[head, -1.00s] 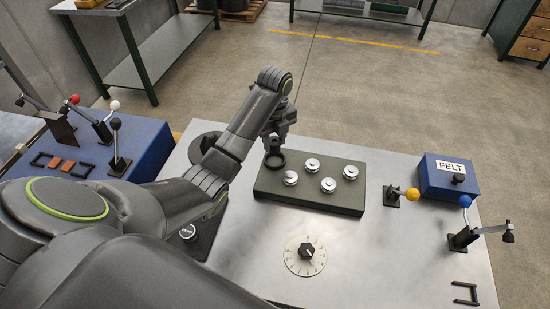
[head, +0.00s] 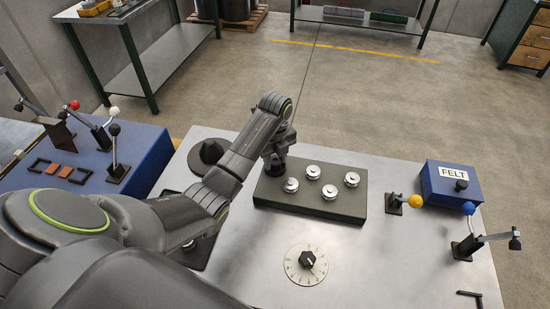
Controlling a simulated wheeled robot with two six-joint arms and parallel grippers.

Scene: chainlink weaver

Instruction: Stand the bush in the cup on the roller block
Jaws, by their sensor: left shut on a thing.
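The roller block (head: 330,212) is a dark green slab on the grey table, with several silver rollers (head: 329,191) on its top. My left gripper (head: 275,164) is at the block's back left corner, pointing down, low over or at its top. It is shut on a small dark thing, which I take to be the bush; the fingers and wrist hide most of it. The dark cup at that corner is covered by the gripper, so I cannot tell whether the bush is inside it. My right gripper is not in view.
A white dial with a black knob (head: 307,259) lies in front of the block. A yellow-ball lever (head: 415,201), a blue FELT box (head: 450,183) and a blue-ball lever (head: 469,209) stand right.

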